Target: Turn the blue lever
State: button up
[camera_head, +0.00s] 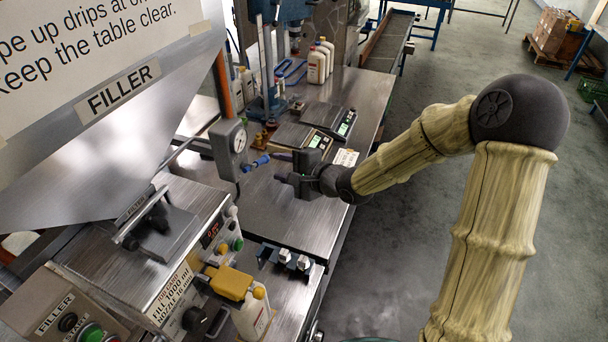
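The blue lever (257,163) sticks out to the right from beside a grey box with a round gauge (239,140), above the metal table. My gripper (277,167) comes in from the right with its two dark fingers apart and pointing left at the lever. The lever's right end is close to the upper fingertip. I cannot tell whether they touch. Nothing shows between the fingers.
Scales with green displays (319,141) sit behind my gripper. White bottles (318,64) stand at the back of the table. The filler machine (180,245) and a yellow-topped bottle (251,313) are at front left. The metal table (285,222) is bare below my gripper.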

jog(key=v, duration=0.7)
